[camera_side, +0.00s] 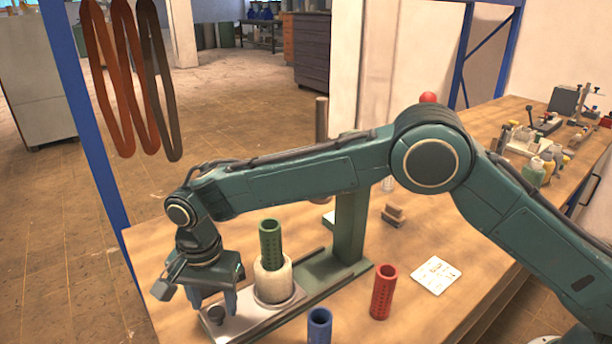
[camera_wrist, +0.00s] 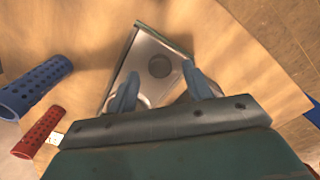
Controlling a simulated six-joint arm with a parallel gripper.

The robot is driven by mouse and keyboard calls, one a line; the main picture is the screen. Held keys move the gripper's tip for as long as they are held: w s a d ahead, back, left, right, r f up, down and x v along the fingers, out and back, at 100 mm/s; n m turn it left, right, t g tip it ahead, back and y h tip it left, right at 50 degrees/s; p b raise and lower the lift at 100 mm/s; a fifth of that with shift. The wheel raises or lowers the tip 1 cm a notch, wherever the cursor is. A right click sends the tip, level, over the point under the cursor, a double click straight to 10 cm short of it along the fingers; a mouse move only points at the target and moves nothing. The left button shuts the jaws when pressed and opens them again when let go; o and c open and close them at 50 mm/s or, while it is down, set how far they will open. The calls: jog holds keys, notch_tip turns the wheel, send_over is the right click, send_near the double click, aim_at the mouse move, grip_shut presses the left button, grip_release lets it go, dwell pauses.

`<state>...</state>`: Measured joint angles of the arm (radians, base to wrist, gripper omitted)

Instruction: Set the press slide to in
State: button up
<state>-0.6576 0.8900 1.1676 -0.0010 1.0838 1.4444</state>
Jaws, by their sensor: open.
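The press has a green column (camera_side: 350,228) and a long base running toward the front left. Its metal slide plate (camera_side: 243,322) lies at the base's front-left end, with a round grey knob (camera_side: 215,314) on it. A pale cylindrical holder (camera_side: 273,281) with a green perforated tube (camera_side: 270,243) upright in it stands on the slide, away from the column. My gripper (camera_side: 211,302) points down around the knob, open. In the wrist view, the knob (camera_wrist: 159,66) shows between the spread fingertips (camera_wrist: 160,76); contact cannot be told. My arm hides the press's upper part.
A red perforated tube (camera_side: 383,292) and a blue one (camera_side: 319,326) stand on the table in front of the base. A white card (camera_side: 436,275) lies to the right. Small brown blocks (camera_side: 393,215) lie behind. Bottles and tools crowd the far right.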

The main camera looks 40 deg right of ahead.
jog(key=shift+f, duration=0.95)
grip_shut()
send_over(254, 301)
jog(key=d, duration=0.4)
jog(key=shift+s+a+r, duration=0.1)
jog(key=shift+s+a, duration=0.05)
jog(key=shift+s, duration=0.05)
grip_release()
jog(key=shift+s, duration=0.1)
jog(key=shift+r, duration=0.1)
